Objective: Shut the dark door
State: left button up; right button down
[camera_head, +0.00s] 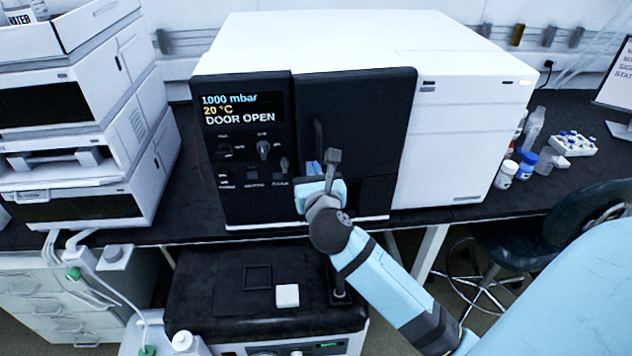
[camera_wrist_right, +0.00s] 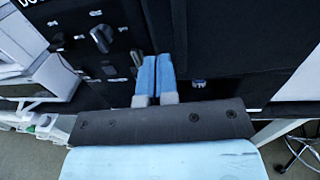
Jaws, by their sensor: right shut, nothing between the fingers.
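The dark door (camera_head: 365,115) is on the front of a white-topped instrument, to the right of its black control panel (camera_head: 245,150). The panel's display reads "DOOR OPEN". The door looks close to the front, but I cannot tell how wide its gap is. A dark upright handle (camera_head: 318,138) shows near the door's left edge. My right gripper (camera_head: 312,170) is in front of the door's lower left part, its fingers together and empty. The right wrist view shows the shut blue fingers (camera_wrist_right: 157,72) beside the dark door (camera_wrist_right: 235,35); contact is unclear. My left gripper is out of view.
A stack of white modules (camera_head: 75,130) stands at the left. Small bottles (camera_head: 505,173) and a vial rack (camera_head: 573,144) stand right of the instrument. A dark-topped unit (camera_head: 215,290) with a white block (camera_head: 287,295) is below. A stool (camera_head: 560,225) is at the right.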

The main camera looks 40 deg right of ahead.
aim_at(304, 145)
jog(key=x, duration=0.6)
jog(key=shift+w+d, duration=0.15)
jog(key=shift+w, duration=0.2)
jog(key=shift+w+d+m+g+h, duration=0.25)
jog(key=shift+w+h, duration=0.1)
jog(key=shift+w, duration=0.15)
jog(key=shift+w+d+m+g+h, duration=0.1)
jog(key=shift+w+m+g+h, duration=0.15)
jog(key=shift+w, duration=0.3)
jog(key=shift+w+d+m+g+h, duration=0.1)
jog(key=shift+w+d+m+h, duration=0.1)
jog(key=shift+w+h, duration=0.25)
jog(key=shift+r, duration=0.3)
